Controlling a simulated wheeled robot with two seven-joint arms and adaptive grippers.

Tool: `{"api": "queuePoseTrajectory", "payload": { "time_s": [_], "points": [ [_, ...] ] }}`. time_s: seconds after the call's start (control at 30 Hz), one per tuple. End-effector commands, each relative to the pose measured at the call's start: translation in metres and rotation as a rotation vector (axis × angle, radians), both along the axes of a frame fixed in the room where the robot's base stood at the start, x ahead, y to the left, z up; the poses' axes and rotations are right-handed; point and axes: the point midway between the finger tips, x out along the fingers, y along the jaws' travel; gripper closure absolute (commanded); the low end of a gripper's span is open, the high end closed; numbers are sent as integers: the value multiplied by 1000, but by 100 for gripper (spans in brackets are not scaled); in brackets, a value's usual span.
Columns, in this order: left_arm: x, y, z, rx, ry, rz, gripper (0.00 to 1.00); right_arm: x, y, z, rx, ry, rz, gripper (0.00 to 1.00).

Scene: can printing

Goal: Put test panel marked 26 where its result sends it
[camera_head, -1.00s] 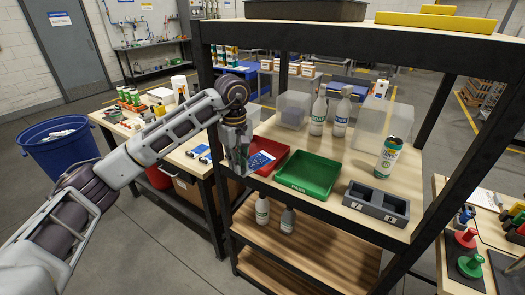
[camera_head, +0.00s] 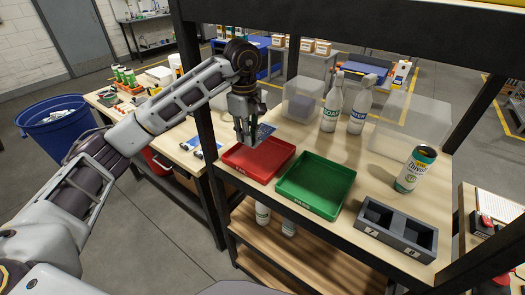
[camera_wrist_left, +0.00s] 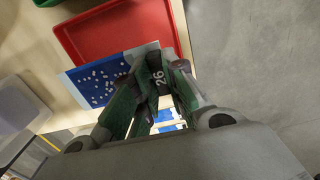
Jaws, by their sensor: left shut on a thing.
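My left gripper (camera_head: 243,138) is shut on the test panel (camera_head: 265,132), a thin blue plate with white spots. The left wrist view shows the panel (camera_wrist_left: 98,82) and a dark strip marked 26 (camera_wrist_left: 157,78) between the fingers. The fingers hide part of it. The gripper is by the far left corner of the red tray (camera_head: 258,170). In the wrist view the panel overlaps an edge of the red tray (camera_wrist_left: 115,35); whether they touch, I cannot tell. The green tray (camera_head: 315,185) stands right of the red one. My right gripper is out of view.
A grey two-slot block (camera_head: 395,230) and a printed can (camera_head: 415,168) stand to the right on the shelf. Two white bottles (camera_head: 333,108) and clear bins (camera_head: 300,100) stand behind. A dark shelf post (camera_head: 203,120) rises left of the gripper. A blue barrel (camera_head: 60,135) stands far left.

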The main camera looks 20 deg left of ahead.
Motion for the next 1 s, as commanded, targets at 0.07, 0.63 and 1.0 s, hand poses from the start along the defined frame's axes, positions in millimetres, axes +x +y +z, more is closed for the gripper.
{"api": "queuePoseTrajectory", "payload": {
  "time_s": [0.07,0.63,1.0],
  "points": [
    [0,0,0,0,0,4,100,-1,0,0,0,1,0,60],
    [-1,0,-3,0,1,7,100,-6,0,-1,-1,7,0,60],
    [-1,0,-34,0,3,7,100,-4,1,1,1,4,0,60]
  ]
}}
